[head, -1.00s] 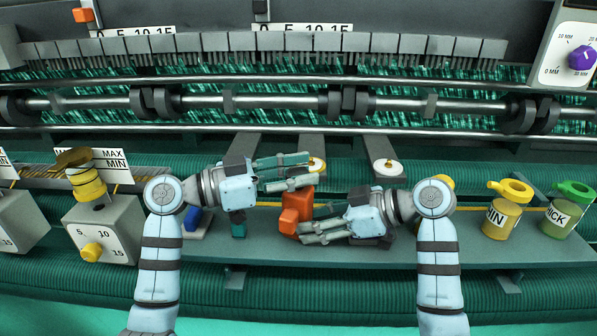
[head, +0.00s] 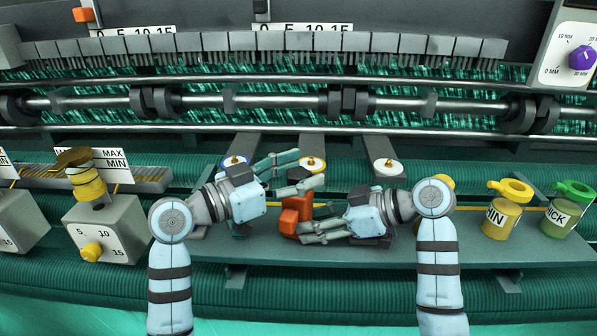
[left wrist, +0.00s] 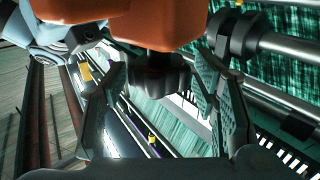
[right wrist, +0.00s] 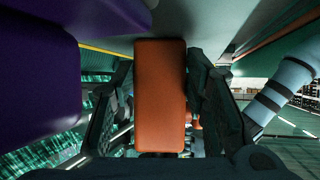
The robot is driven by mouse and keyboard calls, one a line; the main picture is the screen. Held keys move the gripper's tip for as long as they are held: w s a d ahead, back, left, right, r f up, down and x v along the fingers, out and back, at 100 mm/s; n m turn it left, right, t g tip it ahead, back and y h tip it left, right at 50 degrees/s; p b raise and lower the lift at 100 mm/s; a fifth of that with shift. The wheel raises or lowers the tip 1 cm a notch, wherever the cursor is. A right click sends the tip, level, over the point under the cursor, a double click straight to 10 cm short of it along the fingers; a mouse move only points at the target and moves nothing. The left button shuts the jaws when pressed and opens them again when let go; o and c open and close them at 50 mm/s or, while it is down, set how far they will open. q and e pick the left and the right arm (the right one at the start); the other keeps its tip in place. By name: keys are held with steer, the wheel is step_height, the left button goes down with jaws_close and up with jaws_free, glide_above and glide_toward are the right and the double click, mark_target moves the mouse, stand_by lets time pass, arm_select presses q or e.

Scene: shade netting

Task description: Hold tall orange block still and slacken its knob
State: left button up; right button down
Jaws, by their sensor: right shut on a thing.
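The tall orange block (head: 296,214) stands on the grey shelf in the head view. My right gripper (head: 318,222) reaches it from the right and is shut on it. In the right wrist view the block (right wrist: 160,95) fills the space between the fingers. My left gripper (head: 300,170) is open, above and behind the block in the head view. In the left wrist view a dark knob (left wrist: 158,78) is under the orange body, between the spread fingers and seemingly apart from both. The knob is hard to make out in the head view.
A large purple block (right wrist: 40,85) is close beside my right gripper. White discs with small knobs (head: 312,164) (head: 388,167) lie behind the grippers. A grey dial box (head: 105,228) stands left, yellow (head: 503,213) and green (head: 566,212) pots right.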

arm_select(q)
steer(key=v, duration=1.2)
arm_select(e)
steer(key=c, duration=0.8)
jaws_free()
steer(key=shift+c, duration=0.2)
